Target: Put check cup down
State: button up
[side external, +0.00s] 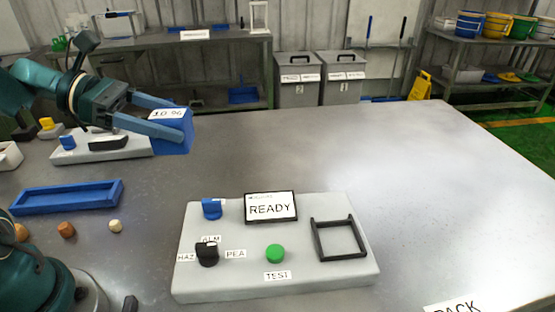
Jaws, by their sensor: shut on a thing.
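The check cup (176,138) is a blue block-like cup with a white label that seems to read "10.%". My gripper (168,122) is shut on it, with its blue-grey fingers along the cup. It holds the cup in the air at the upper left, above the table and clear of any surface. The cup's inside is hidden.
A blue tray (68,197) lies left, with small nuts (115,226) nearby. The table's right side is clear.

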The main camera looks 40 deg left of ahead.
jog(key=w+a+f+n+t+y, duration=0.1)
jog(key=w+a, duration=0.2)
jog(key=w, duration=0.5)
jog(key=w+a+f+n+t+y, duration=0.1)
jog(key=w+a, duration=0.2)
jog(key=w, duration=0.5)
jog(key=shift+m+g+h, duration=0.3)
jog(key=shift+g+h, duration=0.1)
jog(key=w+d+f, duration=0.2)
jog(key=d+f, duration=0.1)
jog(key=d, duration=0.1)
jog(key=w+d+f, duration=0.3)
jog(key=d+f, duration=0.1)
jog(key=d, duration=0.1)
jog(key=w+d+f, duration=0.2)
jog(key=d+f, duration=0.2)
jog(key=d, duration=0.1)
jog(key=shift+w+d, duration=0.1)
jog(key=shift+w, duration=0.05)
jog(key=shift+d+f, duration=0.15)
jog(key=shift+f, duration=1.95)
jog(key=shift+f, duration=0.2)
